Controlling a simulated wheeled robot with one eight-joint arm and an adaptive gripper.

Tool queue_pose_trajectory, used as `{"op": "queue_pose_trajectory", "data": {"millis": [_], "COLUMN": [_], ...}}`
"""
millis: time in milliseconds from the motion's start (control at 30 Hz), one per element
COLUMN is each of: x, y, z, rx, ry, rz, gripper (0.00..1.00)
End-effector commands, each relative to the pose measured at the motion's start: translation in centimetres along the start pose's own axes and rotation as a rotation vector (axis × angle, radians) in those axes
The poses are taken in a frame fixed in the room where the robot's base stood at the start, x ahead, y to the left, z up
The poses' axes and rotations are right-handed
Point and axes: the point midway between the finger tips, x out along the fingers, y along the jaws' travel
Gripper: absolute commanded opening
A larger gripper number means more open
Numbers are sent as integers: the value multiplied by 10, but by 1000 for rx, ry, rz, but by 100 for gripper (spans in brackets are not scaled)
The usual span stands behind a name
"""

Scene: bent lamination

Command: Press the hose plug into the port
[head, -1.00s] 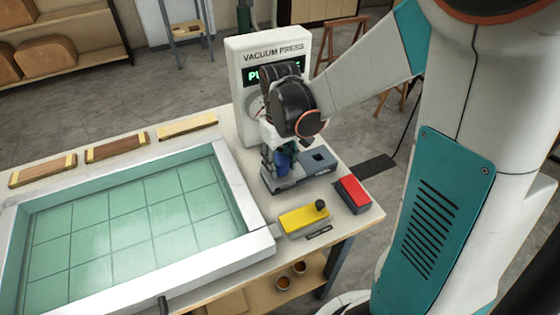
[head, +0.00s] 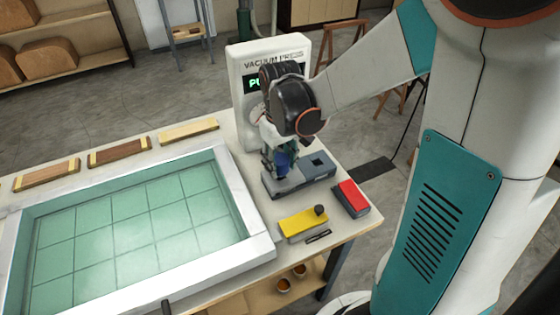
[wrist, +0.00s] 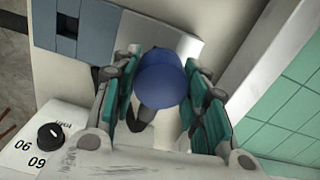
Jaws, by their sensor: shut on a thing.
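My gripper (head: 279,158) points down over a grey-blue block (head: 323,176) on the table, in front of the vacuum press. Its fingers are closed on the blue hose plug (wrist: 163,78), which shows as a rounded blue end between the teal finger pads in the wrist view. Blue also shows at the fingers in the head view (head: 287,162). The block has a dark square opening (head: 318,161), also in the wrist view (wrist: 67,25), and it is empty. The plug's lower end is hidden, and I cannot tell whether it touches anything. I cannot clearly pick out the port.
The white vacuum press (head: 243,62) stands behind, its display partly covered by my arm. A white-rimmed tray (head: 262,250) with a green tiled floor fills the left. A yellow block (head: 300,226) with a black knob and a red-topped block (head: 352,196) lie near the front right.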

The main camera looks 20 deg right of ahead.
Motion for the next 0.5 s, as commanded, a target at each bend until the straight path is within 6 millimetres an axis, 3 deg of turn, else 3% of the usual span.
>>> {"op": "queue_pose_trajectory", "data": {"millis": [500], "x": [-12], "y": [0], "z": [0], "rx": [0], "ry": [0], "rz": [0], "gripper": [15]}}
